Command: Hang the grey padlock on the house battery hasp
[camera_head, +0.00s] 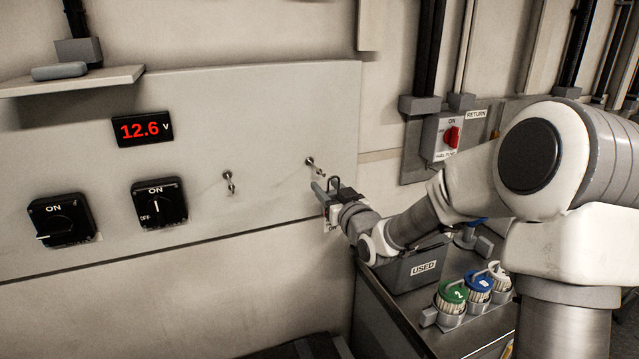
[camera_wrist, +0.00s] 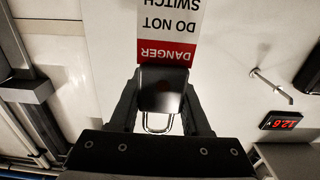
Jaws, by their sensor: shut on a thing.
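My gripper (camera_head: 326,194) is in front of the right end of the grey wall panel, just below and right of the right metal peg (camera_head: 314,164). In the wrist view my gripper (camera_wrist: 160,95) is shut on the padlock (camera_wrist: 162,86), whose body looks dark there. Its bright shackle (camera_wrist: 158,124) shows on the side toward my wrist. A red and white danger tag (camera_wrist: 168,35) shows beyond the padlock, its text upside down. One peg also shows in the wrist view (camera_wrist: 271,85), apart from the padlock. A second peg (camera_head: 229,182) is further left; no label names the house battery hasp.
Two black rotary switches (camera_head: 62,220) (camera_head: 159,203) and a 12.6 V display (camera_head: 142,128) are on the panel's left. A shelf (camera_head: 72,82) juts out above. A box marked USED (camera_head: 412,269) and several lidded containers (camera_head: 453,296) stand on the bench below my arm.

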